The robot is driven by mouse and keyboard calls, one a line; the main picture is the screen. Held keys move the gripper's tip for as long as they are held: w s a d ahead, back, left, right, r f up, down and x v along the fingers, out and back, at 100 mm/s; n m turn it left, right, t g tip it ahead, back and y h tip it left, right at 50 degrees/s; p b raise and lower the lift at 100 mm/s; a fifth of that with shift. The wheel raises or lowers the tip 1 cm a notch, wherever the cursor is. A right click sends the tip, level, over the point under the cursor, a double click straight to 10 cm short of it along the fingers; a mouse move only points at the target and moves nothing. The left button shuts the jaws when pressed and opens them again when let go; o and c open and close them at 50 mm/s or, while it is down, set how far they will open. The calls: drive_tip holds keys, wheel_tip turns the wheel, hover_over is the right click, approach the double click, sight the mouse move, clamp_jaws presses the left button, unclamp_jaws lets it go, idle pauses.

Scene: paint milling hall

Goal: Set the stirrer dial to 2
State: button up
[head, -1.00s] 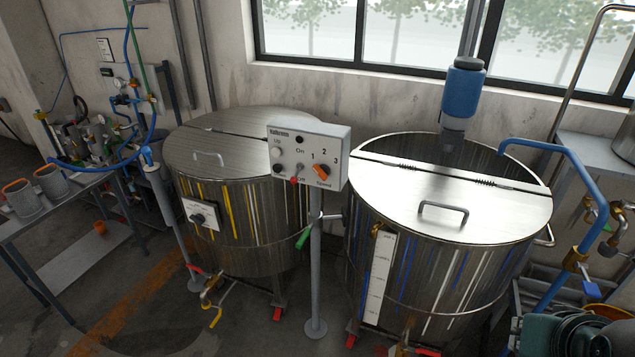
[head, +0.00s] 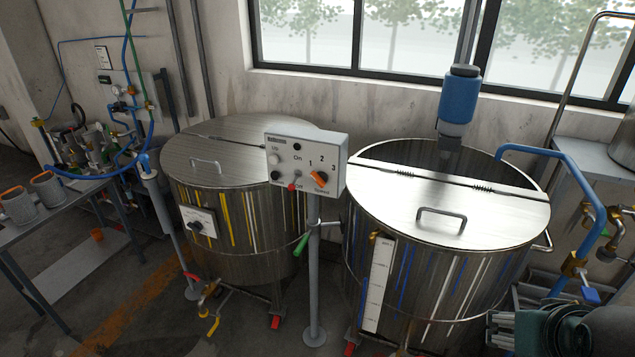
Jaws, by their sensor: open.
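The stirrer dial (head: 319,180) is an orange knob on the lower right of the grey control box front. The numbers 1, 2 and 3 are printed above it in an arc. The knob lies slanted, its upper-left end towards the 1. The control box (head: 345,172) stands on a grey post between two steel vats. My gripper (head: 498,333) appears dark and partly cut off at the lower right edge, pointing left. It is open, far from the dial and touching nothing that I can make out.
The right vat (head: 440,275) has a half lid with a handle and a blue stirrer motor (head: 459,95) above. The left vat (head: 240,225) is closed. The box also carries a red-tipped toggle switch (head: 293,186) and round buttons. A blue pipe (head: 560,152) stands at right.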

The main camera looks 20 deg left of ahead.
drive_tip(key=w+a+r+n+t+h+b, duration=0.1)
drive_tip(key=w+a+r+n+t+h, duration=0.1)
drive_tip(key=w+a+n, duration=0.8)
drive_tip(key=w+a+r+n+t+h+b, duration=0.15)
drive_tip(key=w+a+n, duration=0.25)
drive_tip(key=w+a, duration=0.7)
drive_tip(key=n+t+y, duration=0.4)
drive_tip(key=n+t, duration=0.3)
drive_tip(key=n, duration=0.5)
approach(318, 180)
drive_tip(key=w, duration=0.2)
drive_tip(key=shift+s+f+b, duration=0.15)
drive_tip(key=shift+f+b, duration=0.05)
drive_tip(key=shift+b, duration=0.15)
drive_tip(key=shift+w+b, duration=0.35)
drive_tip(key=shift+w, duration=3.55)
